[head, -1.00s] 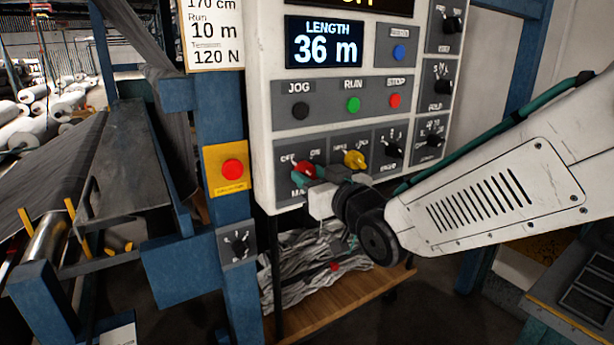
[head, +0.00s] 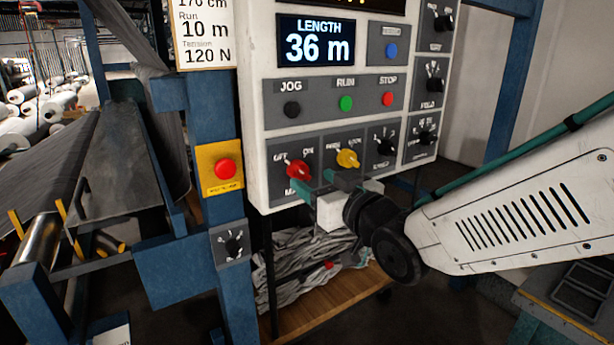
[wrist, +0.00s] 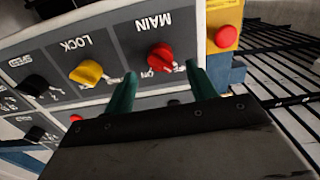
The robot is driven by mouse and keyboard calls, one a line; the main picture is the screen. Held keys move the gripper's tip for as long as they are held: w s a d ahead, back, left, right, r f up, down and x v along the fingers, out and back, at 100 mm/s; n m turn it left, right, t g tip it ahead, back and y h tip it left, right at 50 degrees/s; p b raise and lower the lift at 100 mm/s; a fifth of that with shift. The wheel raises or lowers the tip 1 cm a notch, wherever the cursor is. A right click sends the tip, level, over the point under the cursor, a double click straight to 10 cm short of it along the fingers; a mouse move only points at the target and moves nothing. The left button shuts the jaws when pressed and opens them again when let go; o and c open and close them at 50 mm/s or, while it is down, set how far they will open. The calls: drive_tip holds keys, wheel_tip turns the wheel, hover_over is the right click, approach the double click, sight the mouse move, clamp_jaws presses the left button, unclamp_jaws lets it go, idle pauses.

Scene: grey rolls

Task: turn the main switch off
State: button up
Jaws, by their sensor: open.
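The main switch is a red rotary knob (head: 299,170) at the lower left of the white control panel, with OFF marked at its left and ON at its right. In the wrist view, the red knob (wrist: 160,57) appears upside down under the label MAIN. Its exact pointing direction is too small to tell surely. My gripper (head: 325,187) is open just below and in front of the knob, its teal fingers apart. In the wrist view, the fingers (wrist: 161,90) stand either side of the knob's line, and nothing is between them.
A yellow LOCK knob (head: 347,158) sits close right of the main switch, with a black knob (head: 385,145) beyond. JOG, RUN and STOP buttons (head: 346,104) are above. A red button on a yellow plate (head: 224,170) is left on a blue post. A wooden shelf (head: 310,312) lies below.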

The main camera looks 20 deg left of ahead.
drive_tip(key=v, duration=0.3)
drive_tip(key=shift+s+d, duration=0.2)
drive_tip(key=shift+d, duration=0.05)
drive_tip(key=d+f+g+h, duration=0.25)
drive_tip(key=f+h, duration=0.25)
drive_tip(key=f, duration=0.3)
drive_tip(key=s+d+f+m+g+h, duration=0.1)
drive_tip(key=s+d+f+m+h, duration=0.15)
drive_tip(key=d, duration=0.45)
drive_tip(key=s+d+f+m+g+h, duration=0.1)
drive_tip(key=d+f+g+h, duration=0.15)
drive_tip(key=d, duration=0.35)
drive_tip(key=s+d+r+m+g+h, duration=0.2)
drive_tip(key=s+d+r+m, duration=0.1)
drive_tip(key=s+d, duration=0.6)
drive_tip(key=s+d+r+m+g+h, duration=0.1)
drive_tip(key=s+d+r+m+g, duration=0.1)
drive_tip(key=s+d, duration=0.7)
drive_tip(key=shift+d+r+m+h, duration=0.45)
drive_tip(key=shift+d+m, duration=0.3)
drive_tip(key=shift+d, duration=1.25)
